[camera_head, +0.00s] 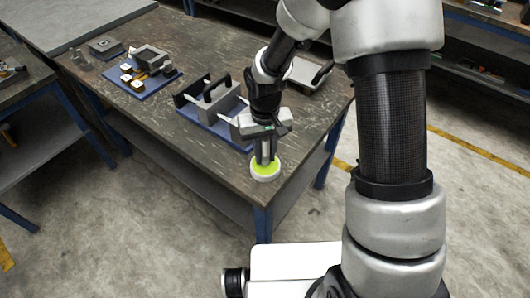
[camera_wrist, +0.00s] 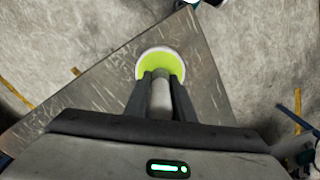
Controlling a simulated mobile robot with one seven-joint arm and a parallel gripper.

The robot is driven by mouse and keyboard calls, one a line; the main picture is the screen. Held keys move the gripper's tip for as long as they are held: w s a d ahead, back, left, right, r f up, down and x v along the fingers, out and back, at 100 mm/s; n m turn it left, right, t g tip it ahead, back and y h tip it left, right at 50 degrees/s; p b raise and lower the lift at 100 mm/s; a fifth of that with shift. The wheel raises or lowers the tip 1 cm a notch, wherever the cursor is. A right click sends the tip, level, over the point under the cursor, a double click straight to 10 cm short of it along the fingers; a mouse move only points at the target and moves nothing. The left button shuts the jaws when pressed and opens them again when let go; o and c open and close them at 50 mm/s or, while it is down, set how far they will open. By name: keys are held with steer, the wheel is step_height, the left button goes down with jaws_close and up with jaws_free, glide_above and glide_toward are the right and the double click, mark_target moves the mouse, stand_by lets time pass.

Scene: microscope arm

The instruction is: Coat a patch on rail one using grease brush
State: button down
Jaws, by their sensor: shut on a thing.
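My gripper (camera_head: 265,157) is over the near corner of the workbench, pointing down. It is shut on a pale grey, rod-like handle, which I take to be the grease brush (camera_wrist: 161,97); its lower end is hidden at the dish. A round white dish with yellow-green grease (camera_head: 265,172) sits under the fingertips, and it also shows in the wrist view (camera_wrist: 160,64). Whether the brush touches the grease I cannot tell. A blue base (camera_head: 207,118) with a grey block, black handle and pale strips stands left of my gripper. Which strip is rail one I cannot tell.
A blue mat (camera_head: 146,91) with small parts lies farther left on the workbench (camera_head: 150,40). A grey tray-like thing (camera_head: 308,73) with a black handle is behind my arm. The bench edge is close to the dish. Bare benchtop lies between the mat and the base.

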mark_target(265, 140)
steer(key=shift+f+b, duration=0.5)
steer(key=shift+f, duration=0.05)
stand_by(1.7)
steer(key=shift+r+p, duration=2.45)
steer(key=shift+r, duration=1.15)
steer(key=d+r+m+p, duration=0.2)
steer(key=d+r, duration=0.5)
steer(key=d, duration=0.5)
steer(key=shift+d+m+p, duration=0.3)
steer(key=shift+p, duration=0.6)
